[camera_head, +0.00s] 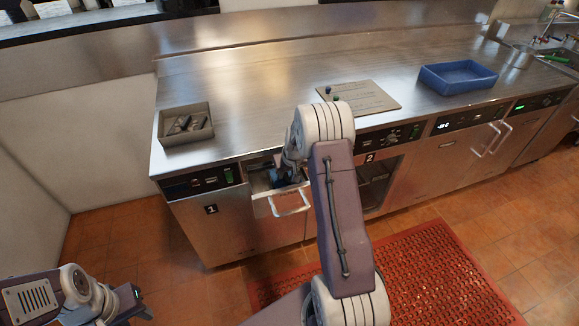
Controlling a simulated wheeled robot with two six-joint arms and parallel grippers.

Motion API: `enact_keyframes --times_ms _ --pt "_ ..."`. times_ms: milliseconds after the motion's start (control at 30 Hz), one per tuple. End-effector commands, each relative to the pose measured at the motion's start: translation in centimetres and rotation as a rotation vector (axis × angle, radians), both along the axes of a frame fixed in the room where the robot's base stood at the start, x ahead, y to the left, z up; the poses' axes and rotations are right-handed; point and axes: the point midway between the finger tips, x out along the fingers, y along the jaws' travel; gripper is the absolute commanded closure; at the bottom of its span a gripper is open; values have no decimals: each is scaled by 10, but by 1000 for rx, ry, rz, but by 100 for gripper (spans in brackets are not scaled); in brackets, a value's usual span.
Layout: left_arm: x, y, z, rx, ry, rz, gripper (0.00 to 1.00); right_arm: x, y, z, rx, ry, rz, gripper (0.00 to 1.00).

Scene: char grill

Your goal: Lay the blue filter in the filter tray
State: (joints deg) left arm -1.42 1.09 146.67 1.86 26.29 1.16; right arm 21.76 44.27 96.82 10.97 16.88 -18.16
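The filter tray (261,186) is a pulled-out metal drawer in the counter front, with a light bar handle (291,211). My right arm reaches across the middle of the view to it. My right gripper (284,176) points down at the drawer opening, mostly hidden by its own arm. A small patch of the blue filter (277,179) shows at the gripper's fingertips, inside or just above the tray. I cannot tell whether the fingers grip it. My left gripper (135,301) is low at the left, away from the counter, and its finger gap is unclear.
A grey box (171,139) with dark items stands on the counter's left end. A flat board (366,96) with small knobs and a blue bin (447,80) are further right. A red perforated mat (421,273) lies on the tiled floor. The counter middle is clear.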

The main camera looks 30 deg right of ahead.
Motion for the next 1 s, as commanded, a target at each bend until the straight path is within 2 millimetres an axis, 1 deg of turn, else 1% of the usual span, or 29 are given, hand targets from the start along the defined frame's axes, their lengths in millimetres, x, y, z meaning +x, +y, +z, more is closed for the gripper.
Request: enact_keyframes --times_ms 33,200,333,400,500,633,667,733,767,800,867,900,1000 --pt "0 0 1 0 0 0 64 -3 0 12 -2 -4 0 65" --pt "0 0 3 0 0 0 64 -20 4 52 -2 -5 0 65" --pt "0 0 5 0 0 0 64 -30 7 77 -2 -4 0 65" --pt "0 0 5 0 0 0 64 -34 8 86 0 -3 -1 65" --pt "0 0 6 0 0 0 64 -37 9 93 0 -2 -1 65" --pt "0 0 6 0 0 0 64 -39 10 95 1 1 0 65" --pt "0 0 6 0 0 0 64 -41 13 95 3 4 4 65" --pt "0 0 6 0 0 0 64 -55 40 94 15 30 32 65" --pt "0 0 6 0 0 0 64 -68 59 93 24 52 52 65" --pt "0 0 6 0 0 0 64 -90 86 92 36 86 81 65" --pt "0 0 6 0 0 0 64 -128 123 88 49 139 125 65" --pt "0 0 5 0 0 0 64 -155 143 85 55 174 149 65" --pt "0 0 5 0 0 0 64 -210 172 78 58 244 195 65"
